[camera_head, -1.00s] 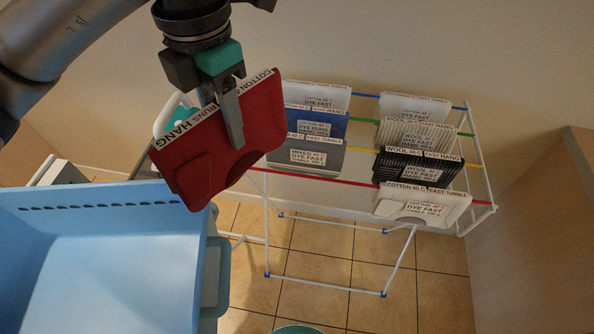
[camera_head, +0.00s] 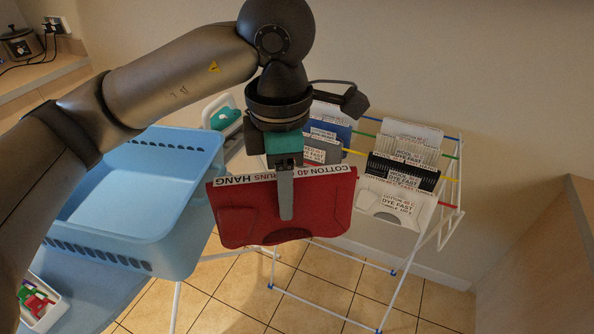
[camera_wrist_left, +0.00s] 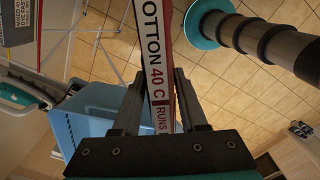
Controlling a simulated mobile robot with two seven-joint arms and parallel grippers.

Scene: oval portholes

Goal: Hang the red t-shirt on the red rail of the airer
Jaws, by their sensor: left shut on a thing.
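The red t-shirt (camera_head: 325,212) is a flat folded panel with a white label strip along its top edge reading "COTTON 40 C RUNS HANG". My left gripper (camera_head: 286,200) is shut on its top edge near the middle, and it hangs roughly level. In the left wrist view its label strip (camera_wrist_left: 158,75) runs between the two fingers. The airer (camera_head: 405,264) stands behind and to the right. The red rail (camera_head: 447,204) shows only at its right end; a white garment and the held shirt hide the rest. I cannot see the shirt touching the rail. My right gripper is not in view.
A white garment (camera_head: 395,207) is at the red rail's right part. Black, grey and blue garments hang on the rails behind. A blue basket (camera_head: 150,195) stands left of the shirt. A wooden cabinet (camera_head: 545,255) is at the right. The tiled floor in front is open.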

